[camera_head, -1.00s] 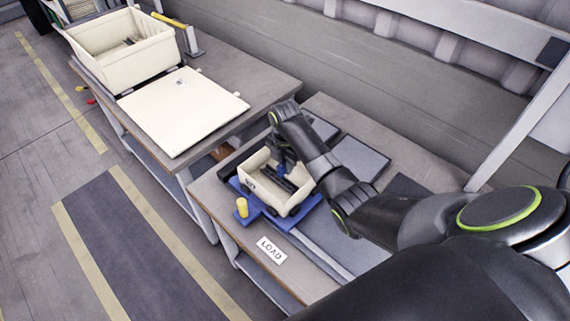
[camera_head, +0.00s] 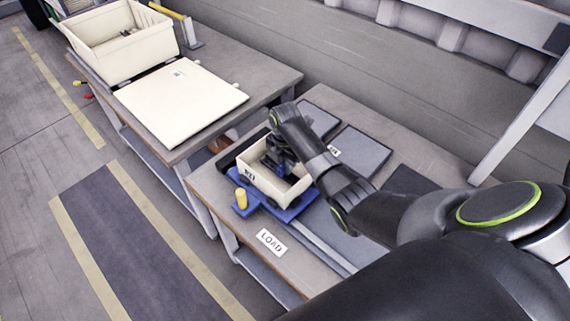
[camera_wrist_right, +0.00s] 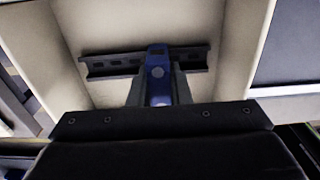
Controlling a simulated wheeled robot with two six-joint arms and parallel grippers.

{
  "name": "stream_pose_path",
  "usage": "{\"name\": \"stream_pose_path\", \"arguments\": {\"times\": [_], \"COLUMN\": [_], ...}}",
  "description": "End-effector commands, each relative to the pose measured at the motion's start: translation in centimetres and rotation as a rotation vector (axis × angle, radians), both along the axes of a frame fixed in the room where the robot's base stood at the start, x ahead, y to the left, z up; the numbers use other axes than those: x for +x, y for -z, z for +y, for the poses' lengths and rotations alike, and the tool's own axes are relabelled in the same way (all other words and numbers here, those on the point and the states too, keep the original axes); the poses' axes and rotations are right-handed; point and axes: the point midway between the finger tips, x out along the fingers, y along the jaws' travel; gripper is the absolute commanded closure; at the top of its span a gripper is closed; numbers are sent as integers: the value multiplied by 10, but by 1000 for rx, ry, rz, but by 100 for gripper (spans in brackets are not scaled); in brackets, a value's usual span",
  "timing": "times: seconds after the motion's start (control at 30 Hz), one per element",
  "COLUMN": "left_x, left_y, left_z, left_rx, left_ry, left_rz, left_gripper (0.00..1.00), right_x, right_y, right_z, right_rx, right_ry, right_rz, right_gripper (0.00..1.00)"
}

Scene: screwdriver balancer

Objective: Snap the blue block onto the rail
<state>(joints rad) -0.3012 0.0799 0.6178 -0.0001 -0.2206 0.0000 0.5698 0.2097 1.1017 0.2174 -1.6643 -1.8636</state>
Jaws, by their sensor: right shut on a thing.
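The blue block (camera_wrist_right: 157,75) is between the fingers of my right gripper (camera_wrist_right: 158,92), which is shut on it, in the right wrist view. The slotted grey rail (camera_wrist_right: 103,66) runs crosswise inside a cream box. The upper end of the block overlaps the middle of the rail in this view; I cannot tell whether it is seated. In the head view my right gripper (camera_head: 281,154) reaches down into the small cream box (camera_head: 262,187), and the arm hides much of the rail and block. My left gripper is not in view.
The small box sits on a blue fixture (camera_head: 287,213) with a yellow knob (camera_head: 242,199), on the right bench near the LOAD label (camera_head: 271,241). Dark grey pads (camera_head: 360,150) lie behind. A larger cream bin (camera_head: 121,44) and cream lid (camera_head: 180,105) are on the left bench.

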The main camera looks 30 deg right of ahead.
Motion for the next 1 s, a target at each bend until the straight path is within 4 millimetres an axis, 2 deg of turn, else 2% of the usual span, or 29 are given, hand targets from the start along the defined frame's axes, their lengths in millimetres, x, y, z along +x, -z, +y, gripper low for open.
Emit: {"name": "stream_pose_path", "arguments": {"times": [1.0], "left_x": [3], "left_y": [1], "left_z": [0], "left_rx": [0], "left_ry": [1], "left_rz": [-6], "left_gripper": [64], "right_x": [0], "right_y": [9], "right_z": [0], "right_rx": [0], "right_ry": [0], "right_rz": [0], "right_gripper": [100]}}
